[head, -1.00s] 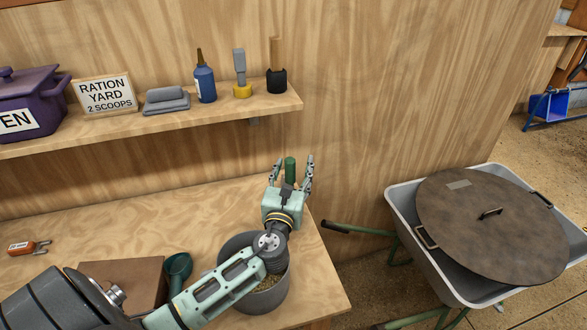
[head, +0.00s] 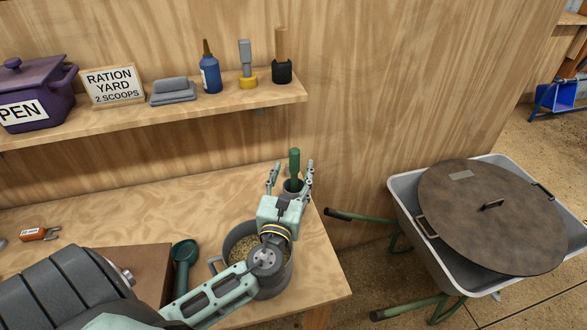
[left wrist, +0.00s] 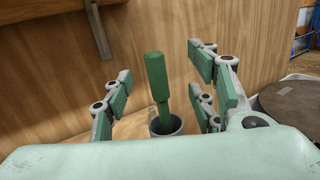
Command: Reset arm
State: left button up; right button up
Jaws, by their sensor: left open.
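My left gripper (head: 291,171) is open over the back right of the workbench. A green-handled tool (head: 294,158) stands nearly upright in a small grey cup (head: 292,187) just beyond it. In the left wrist view the tool (left wrist: 156,78) and the cup (left wrist: 178,124) show between the spread fingers, apart from them. The tool's lower end is hidden inside the cup. My left wrist and forearm pass over a grey pot (head: 240,240) of grain and hide part of it. My right gripper is not in view.
A teal scoop (head: 184,262) and a brown box (head: 140,262) are left of the pot. A shelf (head: 130,122) above holds a purple pot, sign, cloths, bottle and tools. A lidded wheelbarrow (head: 405,190) stands right of the workbench (head: 130,212). Bench space behind the scoop is clear.

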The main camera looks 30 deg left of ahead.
pick_arm(q)
jog(key=shift+s+d, duration=0.1)
jog(key=shift+s, duration=0.2)
jog(key=shift+r, duration=0.1)
